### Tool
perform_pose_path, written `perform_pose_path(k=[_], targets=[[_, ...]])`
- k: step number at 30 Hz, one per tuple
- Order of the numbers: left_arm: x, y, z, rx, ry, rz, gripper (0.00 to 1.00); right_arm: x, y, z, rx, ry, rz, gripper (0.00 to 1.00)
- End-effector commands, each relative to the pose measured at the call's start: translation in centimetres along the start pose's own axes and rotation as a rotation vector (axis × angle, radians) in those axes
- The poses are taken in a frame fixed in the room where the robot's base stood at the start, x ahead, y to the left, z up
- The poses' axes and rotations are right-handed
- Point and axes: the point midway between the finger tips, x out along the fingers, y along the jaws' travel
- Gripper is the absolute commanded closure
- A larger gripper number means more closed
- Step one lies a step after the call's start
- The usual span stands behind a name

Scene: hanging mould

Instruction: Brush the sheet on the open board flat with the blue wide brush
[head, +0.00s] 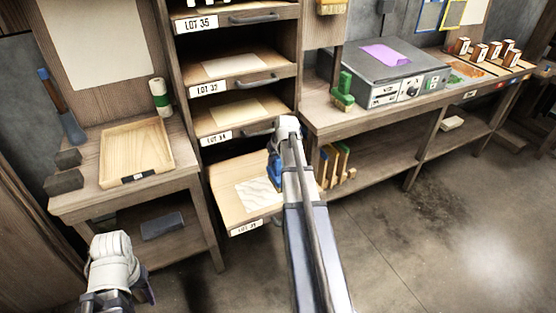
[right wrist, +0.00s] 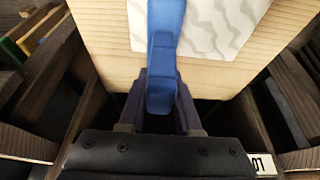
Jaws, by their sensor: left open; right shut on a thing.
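The open board (head: 228,207) is pulled out of the rack at its lowest visible level. A pale sheet (head: 258,193) with wavy wrinkle marks lies on it; it also shows in the right wrist view (right wrist: 218,25). My right gripper (right wrist: 160,112) is shut on the blue wide brush (right wrist: 165,45), over the board's right side. In the head view, my right arm hides much of the brush (head: 274,172). The brush's far end is out of the wrist view, so I cannot tell whether it touches the sheet. My left gripper (head: 147,290) is open, low at the left, partly cut off.
Boards with flat sheets (head: 240,112) fill the rack above. The left table holds a wooden tray (head: 137,150), dark blocks (head: 64,182) and a green-and-white roll (head: 160,97). The right bench (head: 330,122) carries a grey machine (head: 385,70). Floor (head: 450,230) at right is clear.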

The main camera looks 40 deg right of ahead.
Motion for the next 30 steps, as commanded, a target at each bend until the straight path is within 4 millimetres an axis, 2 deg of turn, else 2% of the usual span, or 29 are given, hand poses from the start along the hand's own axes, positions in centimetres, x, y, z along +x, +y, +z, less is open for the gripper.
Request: perform_pose_path(k=[7,19,30], targets=[[0.2,0.0,0.0,0.0,0.0,0.0,0.5,0.1,-2.2,0.1,-0.002,-0.001,-0.001,1.0],[0.2,0.0,0.0,0.0,0.0,0.0,0.5,0.1,-3.4,0.2,-0.001,-0.003,-0.004,1.0],[0.0,0.0,0.0,0.0,0.0,0.0,0.5,0.0,-6.3,0.1,-0.001,-0.003,-0.004,1.0]])
